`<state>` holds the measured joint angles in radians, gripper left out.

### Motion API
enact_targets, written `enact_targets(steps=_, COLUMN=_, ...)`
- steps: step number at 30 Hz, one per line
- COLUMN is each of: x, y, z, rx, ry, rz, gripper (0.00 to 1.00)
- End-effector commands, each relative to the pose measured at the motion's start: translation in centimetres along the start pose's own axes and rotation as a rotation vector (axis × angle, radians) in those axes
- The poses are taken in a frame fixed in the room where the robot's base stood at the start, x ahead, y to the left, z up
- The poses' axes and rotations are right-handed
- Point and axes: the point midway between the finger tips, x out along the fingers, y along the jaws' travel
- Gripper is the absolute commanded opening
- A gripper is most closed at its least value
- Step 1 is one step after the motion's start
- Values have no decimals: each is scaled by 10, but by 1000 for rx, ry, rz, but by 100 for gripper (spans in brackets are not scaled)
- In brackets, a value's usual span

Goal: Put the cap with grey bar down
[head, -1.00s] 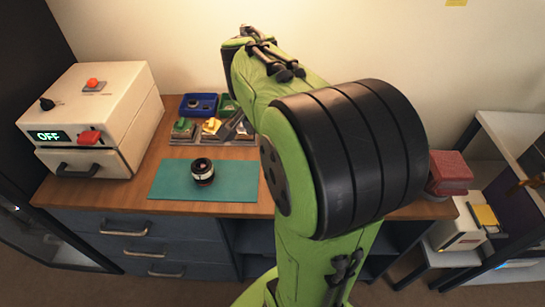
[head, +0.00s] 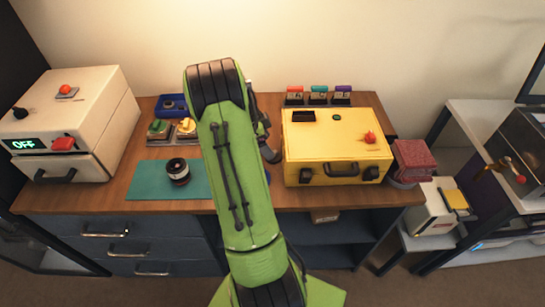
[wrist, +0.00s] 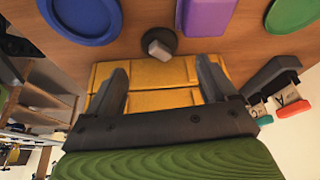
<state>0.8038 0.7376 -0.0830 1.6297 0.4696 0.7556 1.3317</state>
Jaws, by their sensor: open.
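The cap with grey bar (wrist: 159,43), a dark round piece with a pale grey bar across it, shows in the wrist view just beyond my fingertips. It appears to rest on the wooden surface, apart from both fingers. My gripper (wrist: 162,66) is open and empty, its two dark fingers spread either side of the line to the cap. In the head view my arm covers the cap and most of the gripper. A dark lens body (head: 178,172) with a pale band stands on the teal mat (head: 145,181).
A yellow case (head: 337,150) stands right of my arm, with coloured tag stands (head: 319,97) behind it. Left are an off-white machine reading OFF (head: 90,110) and small coloured trays. The wrist view shows blue (wrist: 80,18), purple (wrist: 207,15) and green (wrist: 291,12) flat pieces.

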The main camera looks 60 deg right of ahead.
Motion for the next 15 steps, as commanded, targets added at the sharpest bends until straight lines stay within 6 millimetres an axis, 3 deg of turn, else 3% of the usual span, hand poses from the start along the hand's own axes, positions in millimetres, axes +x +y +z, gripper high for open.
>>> enact_targets(steps=9, x=51, y=-1, z=5, rx=-1, ry=-1, rz=2, gripper=85)
enact_targets(steps=15, x=56, y=0, z=6, rx=-4, ry=-2, rz=4, gripper=85)
